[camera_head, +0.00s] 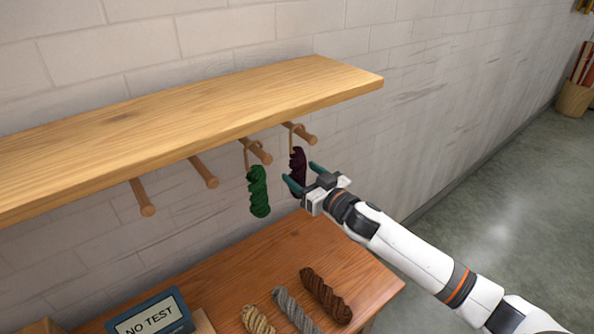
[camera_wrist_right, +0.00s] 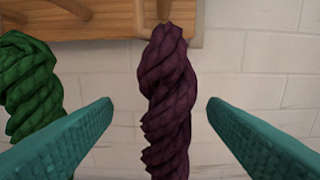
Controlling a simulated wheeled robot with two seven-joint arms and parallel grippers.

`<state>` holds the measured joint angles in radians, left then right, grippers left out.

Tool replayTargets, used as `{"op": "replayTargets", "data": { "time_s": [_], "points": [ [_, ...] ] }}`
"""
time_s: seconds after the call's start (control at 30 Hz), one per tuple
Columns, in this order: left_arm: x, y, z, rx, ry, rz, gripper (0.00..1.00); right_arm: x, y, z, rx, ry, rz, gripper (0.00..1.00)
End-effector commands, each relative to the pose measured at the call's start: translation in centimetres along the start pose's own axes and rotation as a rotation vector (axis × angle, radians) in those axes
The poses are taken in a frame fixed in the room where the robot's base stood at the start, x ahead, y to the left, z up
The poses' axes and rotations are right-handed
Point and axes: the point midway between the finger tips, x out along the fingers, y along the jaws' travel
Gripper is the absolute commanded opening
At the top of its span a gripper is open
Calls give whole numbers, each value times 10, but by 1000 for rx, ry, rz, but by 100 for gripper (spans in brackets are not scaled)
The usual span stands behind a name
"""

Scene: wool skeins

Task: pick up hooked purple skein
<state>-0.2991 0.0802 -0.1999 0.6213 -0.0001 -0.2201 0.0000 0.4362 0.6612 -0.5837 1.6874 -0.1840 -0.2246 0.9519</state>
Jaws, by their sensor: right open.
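The purple skein (camera_head: 297,170) hangs from the rightmost wooden peg (camera_head: 300,133) under the shelf in the head view. In the right wrist view the purple skein (camera_wrist_right: 166,100) hangs upright near the middle, between the two teal fingers. My right gripper (camera_head: 304,176) is open around the purple skein's sides, with a gap on each side in the wrist view. How deep the skein sits between the fingers is hard to tell. My left gripper is not in view.
A green skein (camera_head: 258,191) hangs on the peg to the left, close to my left-hand finger. The wooden shelf (camera_head: 200,95) is above. Brown (camera_head: 325,295), grey (camera_head: 295,308) and tan (camera_head: 257,319) skeins lie on the table (camera_head: 235,272) below, beside a "NO TEST" box (camera_head: 150,314).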

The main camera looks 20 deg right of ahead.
Motion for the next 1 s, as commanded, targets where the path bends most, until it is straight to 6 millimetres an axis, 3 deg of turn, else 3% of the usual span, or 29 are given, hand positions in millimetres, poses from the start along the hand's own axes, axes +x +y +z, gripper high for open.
{"op": "replayTargets", "data": {
  "time_s": [0.33, 0.67, 1.0],
  "points": [
    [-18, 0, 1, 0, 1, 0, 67, 44, -4, 4, 2, -2, 0, 67],
    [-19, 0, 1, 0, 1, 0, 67, 51, -5, 1, 0, 0, 0, 67],
    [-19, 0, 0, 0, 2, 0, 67, 51, -5, 2, 0, -1, -1, 19]
  ]
}}
